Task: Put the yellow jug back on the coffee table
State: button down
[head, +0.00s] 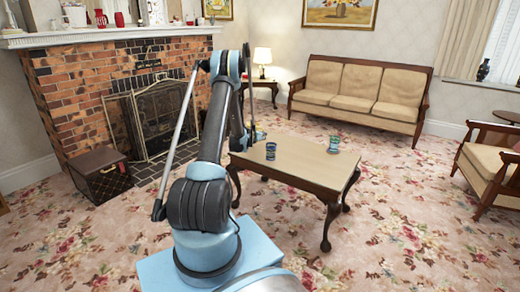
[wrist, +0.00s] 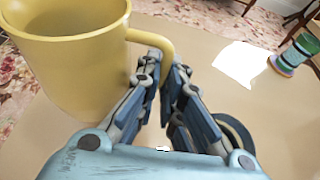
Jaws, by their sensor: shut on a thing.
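The yellow jug (wrist: 75,60) is large at the upper left of the wrist view, roughly upright with its open rim at the top. My gripper (wrist: 166,78) is shut on the jug's handle, which passes between its fingers. The coffee table (head: 312,167) has a tan top and dark curved legs; its top (wrist: 255,105) also spreads below the gripper in the wrist view. Whether the jug touches the top, I cannot tell. In the head view my arm reaches to the table's far left side, and the jug is not clearly visible there.
A dark blue cup (head: 270,151) stands on the table's left part, close to my gripper. A green banded cup (head: 334,145) stands farther right. The middle and front of the tabletop are clear. A sofa (head: 355,88), armchair (head: 490,165) and brick fireplace (head: 75,85) surround the table.

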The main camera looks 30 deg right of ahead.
jog(key=shift+f, duration=3.2)
jog(key=c, duration=1.8)
grip_release()
jog(key=shift+f, duration=0.1)
jog(key=shift+o, duration=0.2)
